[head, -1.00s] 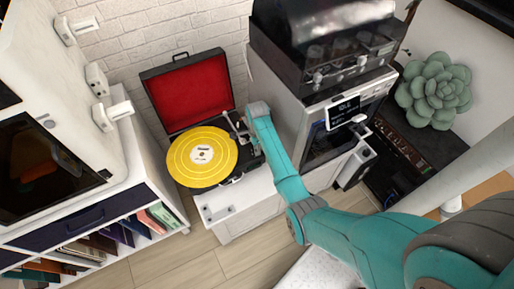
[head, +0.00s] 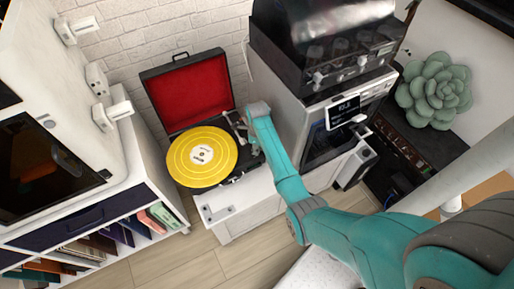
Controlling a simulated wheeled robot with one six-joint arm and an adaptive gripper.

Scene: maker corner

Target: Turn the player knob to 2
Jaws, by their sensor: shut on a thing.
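The record player (head: 187,90) is an open black case with a red-lined lid and a yellow record (head: 202,160) on its platter. It sits on a low white cabinet against the brick wall. My gripper (head: 244,140) reaches down at the right side of the player, by the tonearm. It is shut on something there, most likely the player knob. The knob and its markings are hidden by my gripper and arm, so I cannot read its setting.
A white machine with a dark top (head: 325,45) and a small screen (head: 343,112) stands close to the right of my arm. A shelf with books (head: 110,232) is at left. A green succulent (head: 435,92) is at far right. The cabinet's front is clear.

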